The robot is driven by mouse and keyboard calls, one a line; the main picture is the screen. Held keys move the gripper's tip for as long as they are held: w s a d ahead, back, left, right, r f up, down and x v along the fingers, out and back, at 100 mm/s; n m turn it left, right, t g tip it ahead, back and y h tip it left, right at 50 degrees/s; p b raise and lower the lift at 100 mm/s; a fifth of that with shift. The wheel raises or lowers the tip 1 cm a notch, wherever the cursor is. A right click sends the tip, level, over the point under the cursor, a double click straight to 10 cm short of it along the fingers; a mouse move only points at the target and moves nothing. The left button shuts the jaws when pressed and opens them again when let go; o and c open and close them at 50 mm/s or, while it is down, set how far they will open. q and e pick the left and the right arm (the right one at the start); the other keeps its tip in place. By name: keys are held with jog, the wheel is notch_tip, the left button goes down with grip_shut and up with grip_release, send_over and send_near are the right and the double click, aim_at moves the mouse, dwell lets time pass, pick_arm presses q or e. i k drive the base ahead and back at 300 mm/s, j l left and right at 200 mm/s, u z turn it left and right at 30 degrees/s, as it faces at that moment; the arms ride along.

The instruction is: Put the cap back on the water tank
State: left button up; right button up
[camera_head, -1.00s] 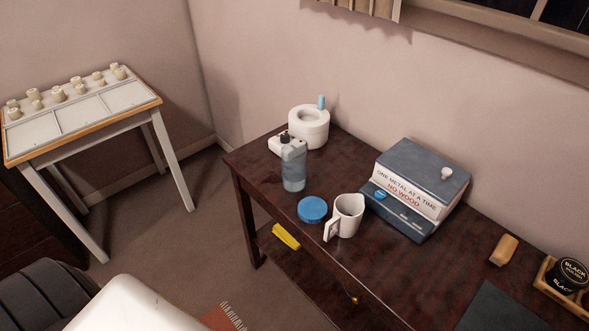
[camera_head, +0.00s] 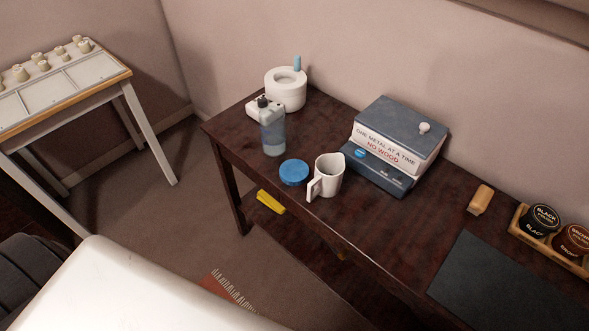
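A translucent blue-grey water tank (camera_head: 273,134) stands upright on the dark wooden table (camera_head: 375,239). Its top looks pale, and I cannot tell whether its mouth is open. A round blue cap (camera_head: 294,172) lies flat on the table just right of and nearer than the tank, apart from it. A white jug (camera_head: 329,174) with a handle stands beside the cap on its right. Neither of my grippers shows in the head view.
A white round device (camera_head: 286,87) stands behind the tank. A blue-grey box with lettering (camera_head: 396,142) sits right of the jug. A wooden-handled brush (camera_head: 480,199), polish tins (camera_head: 540,219) and a dark mat (camera_head: 505,288) lie at right. A yellow object (camera_head: 270,202) is below the tabletop.

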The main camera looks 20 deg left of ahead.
aim_at(274, 134)
jog(key=i+j, duration=0.1)
jog(key=j, duration=0.3)
jog(key=i+j, duration=0.1)
jog(key=j, duration=0.7)
jog(key=i+j, duration=0.15)
jog(key=j, duration=0.25)
jog(key=i+j+z, duration=0.15)
jog(key=j, duration=0.2)
jog(key=z, duration=1.05)
jog(key=k+l, duration=0.05)
